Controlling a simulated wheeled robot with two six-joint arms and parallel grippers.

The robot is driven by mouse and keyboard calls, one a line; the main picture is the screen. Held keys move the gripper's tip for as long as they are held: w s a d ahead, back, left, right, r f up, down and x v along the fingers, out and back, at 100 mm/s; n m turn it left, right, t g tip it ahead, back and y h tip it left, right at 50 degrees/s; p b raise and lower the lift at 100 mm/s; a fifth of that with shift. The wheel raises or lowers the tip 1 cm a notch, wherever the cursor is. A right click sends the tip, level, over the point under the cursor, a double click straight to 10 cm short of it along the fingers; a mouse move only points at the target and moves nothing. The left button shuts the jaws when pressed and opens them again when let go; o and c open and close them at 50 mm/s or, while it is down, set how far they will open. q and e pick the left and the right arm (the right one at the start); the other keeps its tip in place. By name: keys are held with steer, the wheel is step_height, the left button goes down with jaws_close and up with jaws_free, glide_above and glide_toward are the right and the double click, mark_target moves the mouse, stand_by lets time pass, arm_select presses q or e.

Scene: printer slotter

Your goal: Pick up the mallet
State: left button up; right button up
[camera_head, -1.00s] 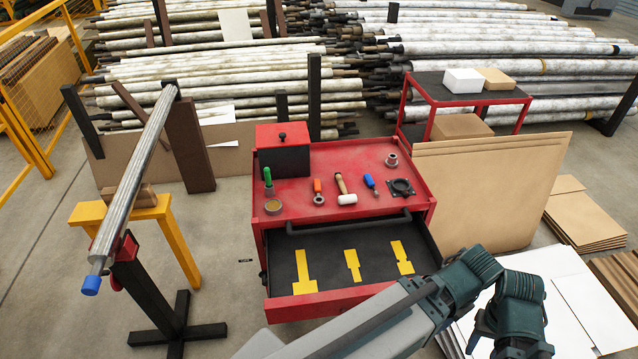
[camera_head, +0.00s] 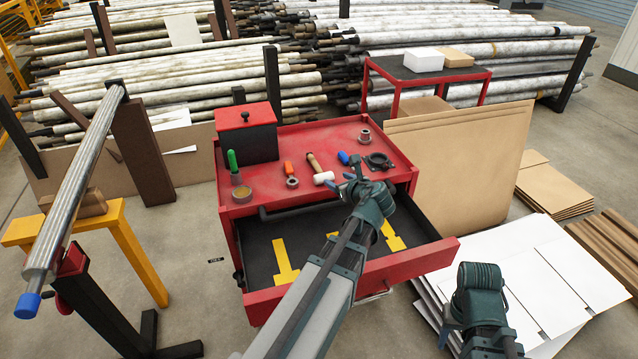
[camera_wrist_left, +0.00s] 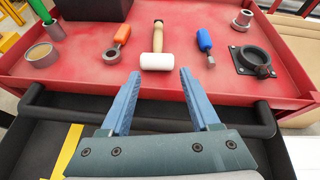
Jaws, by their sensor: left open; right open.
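The mallet has a white head and a wooden handle; it lies on the red cart top (camera_head: 290,137) in the head view (camera_head: 323,178). In the left wrist view the mallet (camera_wrist_left: 158,66) lies with its head toward me, just beyond the fingertips and roughly centred between them. My left gripper (camera_head: 352,180) is open and empty, over the cart's front edge, short of the mallet; its two blue fingers show in the left wrist view (camera_wrist_left: 160,76). My right gripper (camera_head: 450,325) is low at the right, mostly hidden behind its wrist, empty as far as I see.
An orange-handled tool (camera_wrist_left: 117,43) lies left of the mallet and a blue-handled tool (camera_wrist_left: 205,46) right of it. A black flanged part (camera_wrist_left: 251,61) sits further right. The cart's black handle bar (camera_wrist_left: 62,101) and open drawer (camera_head: 262,236) lie below my left gripper.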

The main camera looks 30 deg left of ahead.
arm_select(q)
steer(key=a+m, duration=0.1)
steer(key=b, duration=0.3)
glide_toward(316, 164)
steer(key=shift+w+a+f, duration=0.5)
steer(key=shift+w+f, duration=0.3)
steer(key=shift+w+a+f, duration=0.1)
steer(key=shift+w+a, duration=0.05)
steer(key=shift+a, duration=0.25)
steer(key=b+x, duration=0.2)
steer(key=x, duration=0.3)
steer(key=shift+a, duration=0.2)
jaws_close()
